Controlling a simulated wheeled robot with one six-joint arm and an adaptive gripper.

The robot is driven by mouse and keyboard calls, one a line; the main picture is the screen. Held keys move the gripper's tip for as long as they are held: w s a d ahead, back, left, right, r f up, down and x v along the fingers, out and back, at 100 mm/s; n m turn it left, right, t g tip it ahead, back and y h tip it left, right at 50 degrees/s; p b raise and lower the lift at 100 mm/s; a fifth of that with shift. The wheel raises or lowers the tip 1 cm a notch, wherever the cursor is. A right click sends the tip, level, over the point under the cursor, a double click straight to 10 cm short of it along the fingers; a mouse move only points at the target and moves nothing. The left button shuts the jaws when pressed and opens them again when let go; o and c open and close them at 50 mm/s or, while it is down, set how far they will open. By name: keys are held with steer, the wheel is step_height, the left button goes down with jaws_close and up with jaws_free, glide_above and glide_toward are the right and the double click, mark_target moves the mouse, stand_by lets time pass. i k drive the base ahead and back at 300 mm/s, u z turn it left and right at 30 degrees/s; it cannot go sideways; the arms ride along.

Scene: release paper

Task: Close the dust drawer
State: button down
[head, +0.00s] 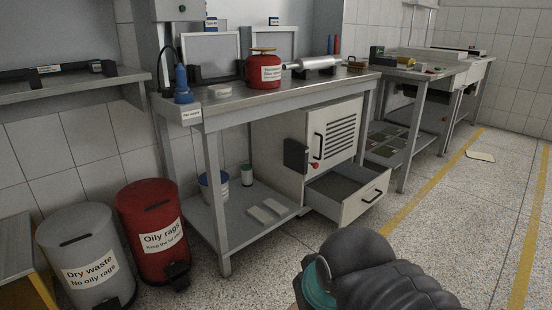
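The dust drawer (349,202) is a pale grey drawer at the bottom of a cabinet (328,130) under the workbench. It is pulled well out toward the aisle, and its empty-looking inside shows from above. My dark arm, with a teal ring, shows at the bottom right, in front of and below the drawer. My gripper's fingers are not visible.
A red oily-rags bin (155,232) and a grey dry-waste bin (86,255) stand at the left. The bench's lower shelf (240,225) is beside the drawer. A bench leg (412,150) stands to the right. Speckled floor with yellow lines is open at the right.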

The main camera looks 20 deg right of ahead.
mark_target(344, 191)
steer(key=z, duration=0.15)
steer(key=i, duration=0.9)
steer(key=z, duration=0.85)
steer(key=i, duration=1.15)
steer(key=z, duration=0.55)
